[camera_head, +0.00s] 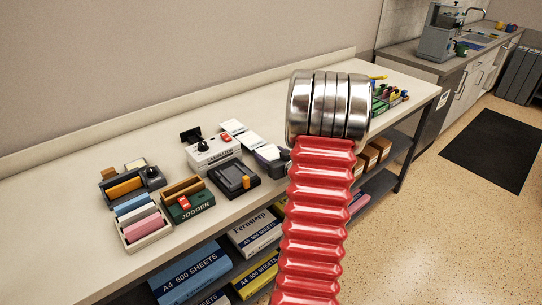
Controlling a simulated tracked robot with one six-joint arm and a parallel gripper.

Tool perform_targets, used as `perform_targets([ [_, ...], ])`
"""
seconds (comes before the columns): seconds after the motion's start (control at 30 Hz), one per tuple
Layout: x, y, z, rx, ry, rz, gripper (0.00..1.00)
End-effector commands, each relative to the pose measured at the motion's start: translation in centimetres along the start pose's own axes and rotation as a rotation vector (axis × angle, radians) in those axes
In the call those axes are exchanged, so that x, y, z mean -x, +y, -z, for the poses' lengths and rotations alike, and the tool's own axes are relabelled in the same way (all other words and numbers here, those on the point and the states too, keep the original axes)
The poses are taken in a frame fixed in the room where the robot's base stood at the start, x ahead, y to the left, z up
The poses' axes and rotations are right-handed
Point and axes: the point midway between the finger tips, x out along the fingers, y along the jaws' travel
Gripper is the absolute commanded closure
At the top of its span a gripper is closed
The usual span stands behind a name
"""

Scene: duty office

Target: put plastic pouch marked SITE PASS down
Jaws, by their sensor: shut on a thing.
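I cannot make out a plastic pouch marked SITE PASS in the head view. My red ribbed arm with its steel end rises in front of the counter and covers part of it. The jaws of my gripper do not show, so whatever they hold is hidden. A white laminator (213,152) with a black knob stands on the counter (66,203). White flat pieces (235,128) lie behind it to the right, with no readable marking.
A green box marked JOGGER (188,201), a pastel block tray (141,223), a grey device with an orange bar (130,184) and a black trimmer (234,178) crowd the front. Paper packs (190,272) fill the shelf below. The counter's left end is bare.

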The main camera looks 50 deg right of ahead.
Motion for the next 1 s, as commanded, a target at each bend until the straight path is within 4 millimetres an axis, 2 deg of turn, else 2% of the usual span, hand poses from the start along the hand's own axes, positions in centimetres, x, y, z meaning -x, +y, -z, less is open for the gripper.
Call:
perform_targets([
  [0.1, 0.0, 0.0, 0.0, 0.000, 0.000, 0.000, 0.62],
  [0.33, 0.1, 0.0, 0.2, 0.000, 0.000, 0.000, 0.62],
  [0.47, 0.3, 0.0, 1.0, 0.002, 0.001, 0.000, 0.62],
  [1.0, 2.6, 0.0, 8.4, 0.003, 0.003, 0.000, 0.62],
])
